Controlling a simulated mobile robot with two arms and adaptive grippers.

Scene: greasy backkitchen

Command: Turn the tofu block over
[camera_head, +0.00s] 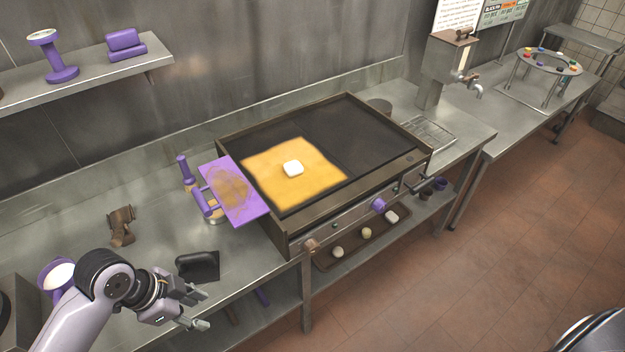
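The tofu block (293,169), small and white with rounded edges, lies flat on a yellow-orange patch on the dark griddle (355,136). My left gripper (203,309) is at the lower left, over the front of the counter, well apart from the tofu and the griddle. Its two fingers are spread, with nothing seen between them. My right gripper does not show.
A purple, brown-stained flat panel (238,203) overlaps the griddle's left side, beside purple-handled items (201,201). A black object (198,265) and a brown holder (121,226) stand on the counter. A tray (350,250) with pale lumps sits below the griddle.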

